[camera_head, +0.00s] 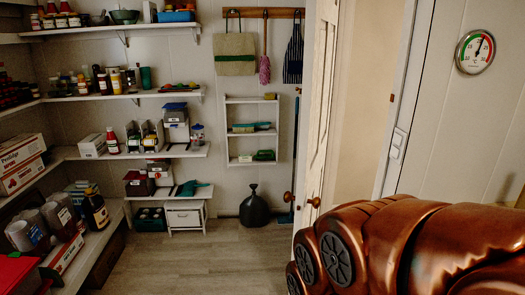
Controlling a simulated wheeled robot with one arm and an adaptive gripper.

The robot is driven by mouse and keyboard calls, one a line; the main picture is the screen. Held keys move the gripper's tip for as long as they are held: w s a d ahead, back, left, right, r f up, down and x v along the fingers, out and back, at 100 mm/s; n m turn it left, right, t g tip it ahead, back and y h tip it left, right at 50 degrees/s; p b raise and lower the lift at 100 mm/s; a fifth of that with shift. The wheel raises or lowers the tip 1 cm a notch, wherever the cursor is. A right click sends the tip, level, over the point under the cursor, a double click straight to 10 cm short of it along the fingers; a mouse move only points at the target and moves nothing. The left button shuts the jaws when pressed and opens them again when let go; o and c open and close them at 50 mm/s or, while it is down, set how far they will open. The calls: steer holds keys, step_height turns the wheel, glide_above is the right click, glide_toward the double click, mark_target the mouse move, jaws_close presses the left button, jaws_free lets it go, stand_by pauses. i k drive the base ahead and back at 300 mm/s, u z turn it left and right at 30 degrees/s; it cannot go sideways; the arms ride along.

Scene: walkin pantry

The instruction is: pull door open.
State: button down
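A white panelled door (318,100) stands right of the picture's middle, seen almost edge-on. It looks ajar, with a pale gap and wall to its right. My copper arm, with dark round joint caps, fills the lower right and hides the door's lower part. My gripper does not show, so its place relative to the knobs cannot be seen.
Shelves (120,95) with jars, boxes and bottles line the left and back walls. A dark round jug (254,208) stands on the floor at the back. The wooden floor (215,268) is clear in the middle. A dial thermometer (475,52) hangs on the right wall.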

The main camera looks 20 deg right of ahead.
mark_target(322, 19)
steer(key=u, duration=0.25)
steer(key=i, duration=0.9)
steer(key=z, duration=0.15)
